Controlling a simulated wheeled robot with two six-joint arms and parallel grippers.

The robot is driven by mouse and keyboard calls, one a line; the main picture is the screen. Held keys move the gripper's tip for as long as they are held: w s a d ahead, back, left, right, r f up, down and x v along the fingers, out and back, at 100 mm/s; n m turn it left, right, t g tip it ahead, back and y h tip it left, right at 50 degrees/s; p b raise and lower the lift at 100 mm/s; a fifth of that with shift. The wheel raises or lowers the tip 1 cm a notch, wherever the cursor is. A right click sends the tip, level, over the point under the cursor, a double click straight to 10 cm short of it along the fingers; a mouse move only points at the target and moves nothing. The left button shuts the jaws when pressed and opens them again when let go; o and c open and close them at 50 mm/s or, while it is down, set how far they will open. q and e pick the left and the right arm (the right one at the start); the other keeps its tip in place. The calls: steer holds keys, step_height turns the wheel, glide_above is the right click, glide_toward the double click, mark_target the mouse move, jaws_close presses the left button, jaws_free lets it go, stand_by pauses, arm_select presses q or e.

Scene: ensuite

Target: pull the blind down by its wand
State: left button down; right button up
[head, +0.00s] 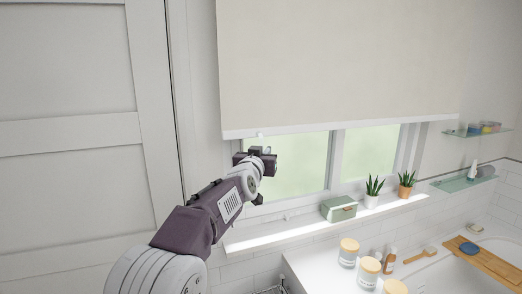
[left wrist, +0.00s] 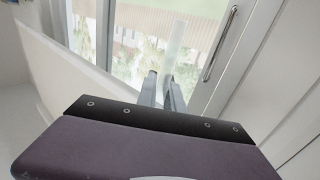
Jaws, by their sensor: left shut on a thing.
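The cream blind (head: 340,60) hangs over the upper part of the window, and its white bottom bar (head: 340,127) leaves the lower panes uncovered. A small fitting (head: 259,135) shows at the bar's left end, just above my left gripper (head: 262,158). In the left wrist view, the left gripper's two fingers (left wrist: 163,90) are shut on the pale, see-through wand (left wrist: 178,42), which runs up from between the fingertips. In the head view the wand is mostly hidden by the gripper. My right gripper is in neither view.
The sill below holds a green box (head: 338,209) and two potted plants (head: 373,191) (head: 406,184). Jars (head: 348,252) stand on the ledge at lower right. A panelled door (head: 75,140) is at left; a long handle (left wrist: 220,44) shows in the wrist view.

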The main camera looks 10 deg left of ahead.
arm_select(q)
step_height(320, 180, down, 32)
steer(key=b, duration=2.6)
steer(key=shift+f+b, duration=0.15)
steer(key=shift+b, duration=0.15)
steer(key=c, duration=1.5)
jaws_free()
steer(key=shift+w, duration=0.1)
steer(key=s+b, duration=0.1)
steer(key=s, duration=0.8)
